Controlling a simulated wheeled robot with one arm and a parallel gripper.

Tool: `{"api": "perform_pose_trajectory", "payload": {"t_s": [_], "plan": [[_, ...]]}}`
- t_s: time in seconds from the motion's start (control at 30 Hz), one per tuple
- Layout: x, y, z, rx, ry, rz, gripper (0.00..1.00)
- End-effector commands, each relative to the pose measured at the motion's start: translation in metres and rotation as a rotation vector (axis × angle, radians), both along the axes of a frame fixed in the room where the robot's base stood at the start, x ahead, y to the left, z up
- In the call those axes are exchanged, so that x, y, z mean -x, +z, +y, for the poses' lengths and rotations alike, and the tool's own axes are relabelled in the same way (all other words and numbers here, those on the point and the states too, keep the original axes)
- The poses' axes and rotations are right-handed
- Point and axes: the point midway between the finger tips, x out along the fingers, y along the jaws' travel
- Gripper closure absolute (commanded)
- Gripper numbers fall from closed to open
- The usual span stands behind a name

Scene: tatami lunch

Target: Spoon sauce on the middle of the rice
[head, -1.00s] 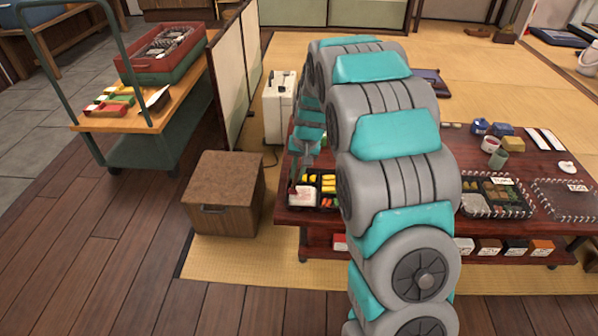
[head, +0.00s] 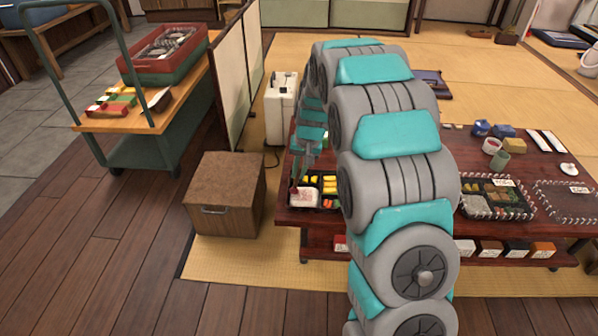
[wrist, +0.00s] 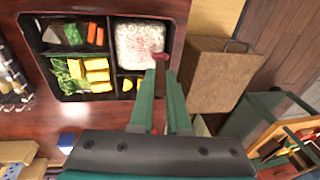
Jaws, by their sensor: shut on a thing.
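The rice (wrist: 138,42) fills the upper right compartment of a black lunch box (wrist: 62,94) in the wrist view, with small dark and pinkish specks on top. The rice also shows in the head view (head: 304,198) at the table's left end. My gripper (wrist: 160,80) is shut on a thin red-brown spoon (wrist: 160,60). The spoon's visible end is over the rice's lower right edge in the wrist view. I cannot tell whether it touches the rice or holds sauce. My gripper (head: 299,172) is just above the box in the head view.
Yellow egg pieces (wrist: 97,76), greens and carrots fill other compartments. A brown cabinet (head: 228,207) stands left of the low table (head: 290,217). A cart (head: 128,127) with a red crate stands further left. My arm hides the table's middle.

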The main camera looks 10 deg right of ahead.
Motion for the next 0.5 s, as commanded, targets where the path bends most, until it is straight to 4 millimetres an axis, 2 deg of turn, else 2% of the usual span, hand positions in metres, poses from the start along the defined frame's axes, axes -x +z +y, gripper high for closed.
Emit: {"api": "perform_pose_trajectory", "payload": {"t_s": [0.5], "plan": [[0.0018,-0.0006,-0.0069,-0.001,-0.001,0.000,1.00]]}}
